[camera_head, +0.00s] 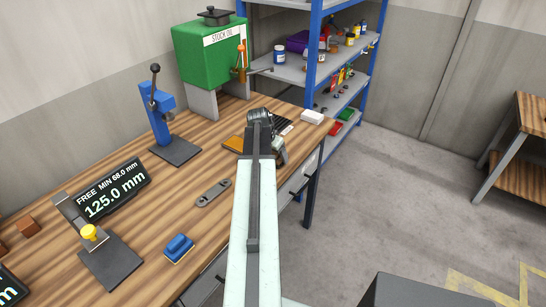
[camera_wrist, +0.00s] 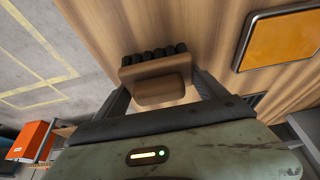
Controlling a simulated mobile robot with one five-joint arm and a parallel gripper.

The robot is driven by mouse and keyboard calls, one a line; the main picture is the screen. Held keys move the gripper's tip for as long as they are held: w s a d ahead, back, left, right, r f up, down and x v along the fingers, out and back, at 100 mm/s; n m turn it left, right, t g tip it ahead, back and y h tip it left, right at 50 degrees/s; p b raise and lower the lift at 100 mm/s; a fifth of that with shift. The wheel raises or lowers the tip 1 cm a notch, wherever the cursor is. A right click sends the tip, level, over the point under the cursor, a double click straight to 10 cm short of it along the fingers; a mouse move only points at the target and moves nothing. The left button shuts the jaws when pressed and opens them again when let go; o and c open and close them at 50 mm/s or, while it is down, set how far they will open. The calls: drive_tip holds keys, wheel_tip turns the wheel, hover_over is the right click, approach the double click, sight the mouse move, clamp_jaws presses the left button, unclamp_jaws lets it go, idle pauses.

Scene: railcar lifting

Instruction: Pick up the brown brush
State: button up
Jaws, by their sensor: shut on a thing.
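The brown brush (camera_wrist: 157,88) is in the middle of the wrist view, with a wooden body and a row of dark bristles along its far side. My gripper (camera_wrist: 162,80) has one finger on each side of the brush and is shut on it. The wooden bench top (camera_wrist: 215,30) lies behind the brush; I cannot tell whether they touch. In the head view, my gripper (camera_head: 279,150) is over the bench's right end, and my arm hides most of it. I cannot make out the brush there.
An orange pad with a metal rim (camera_wrist: 283,40) lies right of the brush. A white block (camera_head: 312,116) is near the bench's far edge.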

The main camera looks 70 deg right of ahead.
wheel_tip(320, 180, up, 10)
drive_tip(key=p, duration=1)
drive_tip(key=shift+r, duration=0.1)
